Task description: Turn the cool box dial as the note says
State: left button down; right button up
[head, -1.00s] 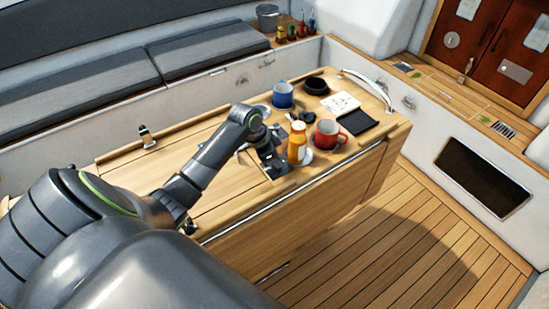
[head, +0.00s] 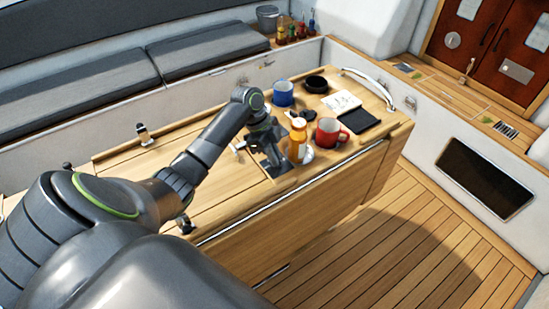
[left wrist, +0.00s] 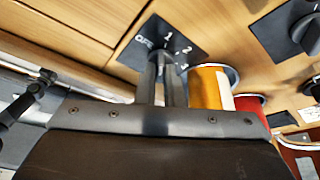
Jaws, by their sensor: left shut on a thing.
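A black dial plate (left wrist: 183,42) with white marks OFF, 1, 2 and a partly hidden 4 is set in the wooden table top. It also shows in the head view (head: 283,170). My left gripper (left wrist: 161,58) stands over this plate with its fingers shut on the dial knob. The fingers hide most of the knob, so I cannot tell which mark it points to. My right gripper is out of view.
A blue mug (head: 283,93), a black bowl (head: 315,84) and a black flat item (head: 359,120) stand around.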

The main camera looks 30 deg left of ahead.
pick_arm(q)
jog(key=shift+w+m+g+b, duration=0.1)
jog(key=shift+m+g+b, duration=0.25)
jog(key=shift+m, duration=0.45)
jog(key=shift+r, duration=0.1)
jog(key=c, duration=1.5)
grip_release()
jog(key=shift+c, duration=0.2)
jog(key=shift+a+r, duration=0.15)
jog(key=v, duration=1.7)
